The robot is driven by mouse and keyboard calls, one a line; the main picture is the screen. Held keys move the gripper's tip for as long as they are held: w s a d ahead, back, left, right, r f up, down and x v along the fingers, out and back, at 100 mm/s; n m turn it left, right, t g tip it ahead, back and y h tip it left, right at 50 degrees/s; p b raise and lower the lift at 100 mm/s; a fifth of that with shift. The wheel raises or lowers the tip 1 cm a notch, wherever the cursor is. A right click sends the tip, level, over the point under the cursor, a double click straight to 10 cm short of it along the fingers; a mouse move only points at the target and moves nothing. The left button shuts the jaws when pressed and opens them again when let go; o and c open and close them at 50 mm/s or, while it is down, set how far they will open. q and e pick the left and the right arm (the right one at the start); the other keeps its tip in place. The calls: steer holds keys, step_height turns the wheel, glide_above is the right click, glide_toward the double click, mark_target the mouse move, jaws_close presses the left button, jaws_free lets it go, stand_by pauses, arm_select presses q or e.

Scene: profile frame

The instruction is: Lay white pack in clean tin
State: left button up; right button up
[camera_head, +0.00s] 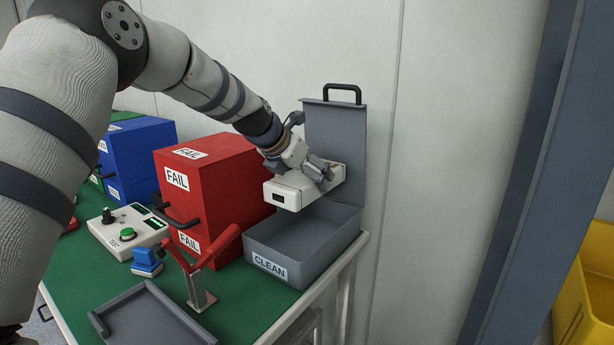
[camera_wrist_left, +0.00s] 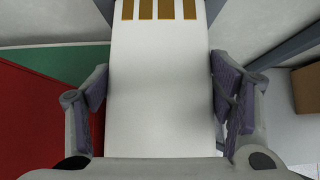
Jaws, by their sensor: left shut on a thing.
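The white pack (camera_head: 290,192) is a flat white block with a small dark window on its near end. My left gripper (camera_head: 318,172) is shut on the white pack and holds it above the clean tin. In the left wrist view the white pack (camera_wrist_left: 160,90) lies between the two fingers, with gold contact strips at its far end. The clean tin (camera_head: 285,277) is a grey box labelled CLEAN at the table's right end. Its lid stands upright at the back, and the visible inside looks empty. My right gripper is not in view.
A red FAIL box (camera_head: 205,185) stands just left of the tin, and a blue box (camera_head: 140,155) behind it. A red stand (camera_head: 203,265), a button box (camera_head: 128,232) and a grey tray (camera_head: 150,318) are nearer. A yellow bin (camera_head: 585,300) is at the far right.

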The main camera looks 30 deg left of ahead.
arm_select(q)
steer(key=shift+w+r, duration=0.1)
steer(key=shift+w, duration=0.1)
steer(key=shift+s+r, duration=0.25)
steer(key=shift+s, duration=0.4)
step_height(320, 180, down, 7)
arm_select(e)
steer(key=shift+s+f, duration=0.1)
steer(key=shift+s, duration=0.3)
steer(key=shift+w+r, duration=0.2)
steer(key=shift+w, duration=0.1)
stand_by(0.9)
arm_select(q)
steer(key=shift+w+f+b, duration=0.1)
steer(key=shift+f+b, duration=0.4)
steer(key=shift+f, duration=3.1)
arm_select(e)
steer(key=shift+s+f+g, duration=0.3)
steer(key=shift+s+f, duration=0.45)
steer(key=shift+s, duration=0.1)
